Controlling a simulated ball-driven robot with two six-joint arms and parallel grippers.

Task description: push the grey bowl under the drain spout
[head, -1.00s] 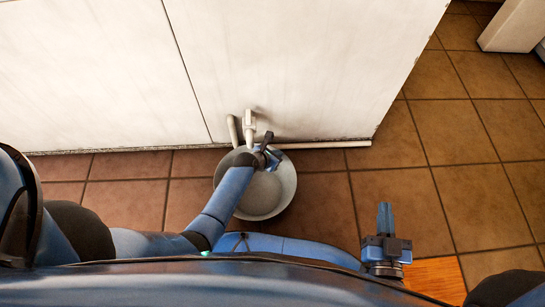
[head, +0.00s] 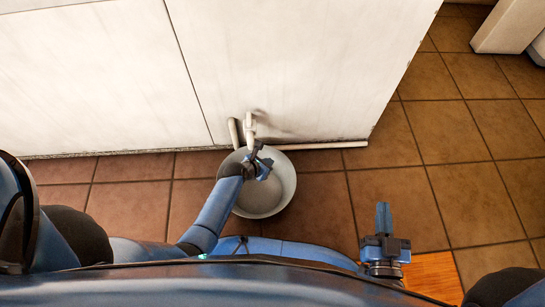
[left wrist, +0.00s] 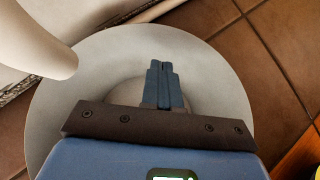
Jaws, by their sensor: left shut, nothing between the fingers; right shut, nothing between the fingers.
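The grey bowl (head: 268,196) stands on the tiled floor against the foot of the white wall. The pale drain spout (head: 250,128) comes out of the wall at the bowl's far rim. In the left wrist view the bowl (left wrist: 215,75) fills the middle, and the spout's rounded end (left wrist: 45,55) reaches over its upper left edge. My left gripper (head: 262,160) is shut and empty over the bowl's far part; its fingers (left wrist: 160,75) show above the bowl's inside. I cannot tell whether they touch it. My right gripper (head: 383,215) is shut and empty, away to the right.
A thin pale pipe (head: 325,145) runs along the wall's foot to the right. An orange patch (head: 435,275) lies below my right gripper. The tiled floor (head: 430,150) to the right is clear.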

